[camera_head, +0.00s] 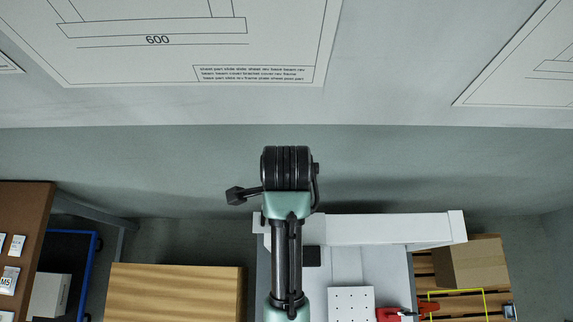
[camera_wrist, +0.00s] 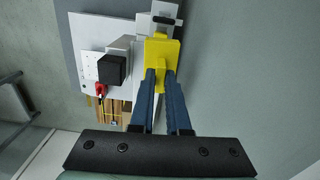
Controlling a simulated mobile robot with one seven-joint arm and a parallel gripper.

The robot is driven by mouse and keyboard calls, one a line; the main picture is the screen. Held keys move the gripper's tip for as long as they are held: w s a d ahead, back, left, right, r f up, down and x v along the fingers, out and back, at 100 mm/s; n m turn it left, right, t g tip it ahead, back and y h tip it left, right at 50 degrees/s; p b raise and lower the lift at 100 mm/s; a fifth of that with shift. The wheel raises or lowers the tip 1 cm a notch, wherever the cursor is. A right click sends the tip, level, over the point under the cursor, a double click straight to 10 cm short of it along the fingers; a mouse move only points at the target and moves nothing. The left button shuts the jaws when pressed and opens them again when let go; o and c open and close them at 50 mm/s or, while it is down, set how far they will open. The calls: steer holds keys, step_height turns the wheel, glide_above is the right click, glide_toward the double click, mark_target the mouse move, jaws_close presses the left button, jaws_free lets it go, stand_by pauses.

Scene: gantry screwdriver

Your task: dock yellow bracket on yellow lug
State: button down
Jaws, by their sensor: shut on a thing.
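My gripper (camera_wrist: 160,76) shows in the wrist view, with two long blue fingers shut on the yellow bracket (camera_wrist: 162,52). The bracket is a blocky yellow piece that reaches past the fingertips, over or against pale grey parts; I cannot tell whether it touches them. A dark bar lies just beyond its far end. I cannot make out a separate yellow lug; it may be hidden by or merge with the bracket. In the head view my arm stands in the middle, and the gripper and bracket do not show.
The white bench (camera_head: 378,262) holds a perforated plate (camera_head: 350,298) and a red item (camera_head: 388,314). A black block (camera_wrist: 112,69) stands left of the bracket. A cardboard box (camera_head: 472,262) is at right, a wooden-topped surface (camera_head: 178,290) at left, and a wall behind.

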steer(key=shift+s+m, duration=0.1)
steer(key=shift+m, duration=0.2)
steer(key=shift+s+f, duration=0.1)
steer(key=shift+f, duration=0.3)
step_height(320, 180, down, 9)
steer(key=shift+f+p, duration=0.1)
steer(key=shift+p, duration=0.45)
steer(key=shift+f, duration=0.45)
steer(key=c, duration=0.9)
jaws_free()
step_height(320, 180, up, 13)
steer(key=shift+f+b, duration=0.1)
steer(key=shift+b, duration=0.2)
